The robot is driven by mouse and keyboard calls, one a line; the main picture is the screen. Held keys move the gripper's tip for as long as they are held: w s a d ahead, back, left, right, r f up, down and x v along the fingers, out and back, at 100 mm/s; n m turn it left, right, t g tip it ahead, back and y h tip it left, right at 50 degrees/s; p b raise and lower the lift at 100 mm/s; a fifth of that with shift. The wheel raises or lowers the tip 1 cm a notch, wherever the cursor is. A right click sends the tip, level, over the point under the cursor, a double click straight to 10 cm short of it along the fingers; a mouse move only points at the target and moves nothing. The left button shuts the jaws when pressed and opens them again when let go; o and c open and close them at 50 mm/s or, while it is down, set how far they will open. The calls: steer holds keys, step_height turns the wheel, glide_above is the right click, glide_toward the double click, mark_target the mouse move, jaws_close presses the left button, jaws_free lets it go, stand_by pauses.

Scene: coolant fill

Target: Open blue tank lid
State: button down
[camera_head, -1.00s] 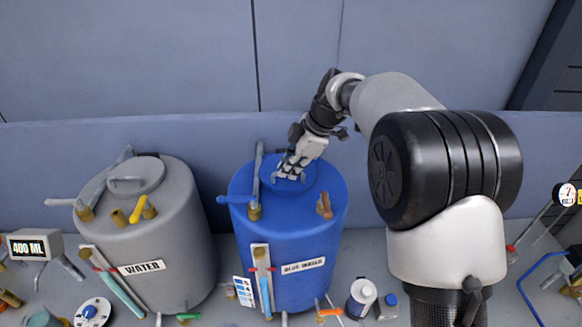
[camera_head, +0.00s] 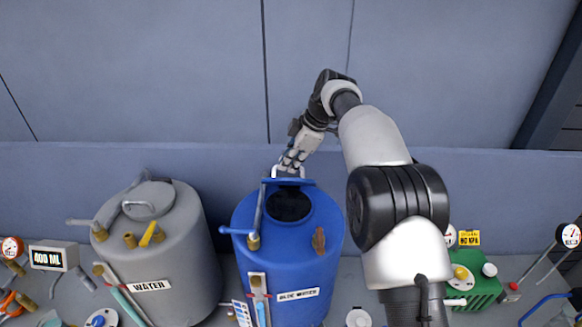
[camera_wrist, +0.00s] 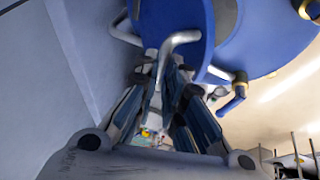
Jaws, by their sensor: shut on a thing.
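The blue tank (camera_head: 268,260), labelled BLUE WATER, stands in the middle of the head view. Its round top opening (camera_head: 288,204) shows dark. The blue lid (camera_head: 293,182) is swung up, seen nearly edge-on at the back of the opening. My gripper (camera_head: 287,165) is shut on the lid's grey handle, behind and above the opening. In the wrist view the fingers (camera_wrist: 166,75) are around the bent handle (camera_wrist: 182,38), with the lid's blue disc (camera_wrist: 178,14) just beyond. The exact finger contact is partly hidden.
A grey WATER tank (camera_head: 172,250) with a shut lid stands to the left. A grey pipe (camera_head: 258,215) with a blue lever (camera_head: 236,230) rises beside the opening. A wall (camera_head: 180,90) is close behind. A green device (camera_head: 475,287) sits at right.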

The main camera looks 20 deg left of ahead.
steer(key=shift+w+f, duration=0.3)
steer(key=shift+w, duration=0.3)
steer(key=c, duration=2.2)
jaws_free()
steer(key=o, duration=0.4)
steer(key=shift+w+a+f, duration=0.15)
steer(key=shift+w+a, duration=0.1)
steer(key=shift+w, duration=0.4)
steer(key=shift+o, duration=0.6)
steer(key=shift+s+r, duration=0.3)
steer(key=shift+s, duration=0.15)
steer(key=shift+w+r, duration=0.15)
steer(key=shift+w, duration=0.05)
steer(key=v, duration=0.7)
steer(key=shift+s+d+r, duration=0.1)
steer(key=shift+s, duration=0.05)
steer(key=shift+s, duration=0.1)
steer(key=shift+c, duration=0.2)
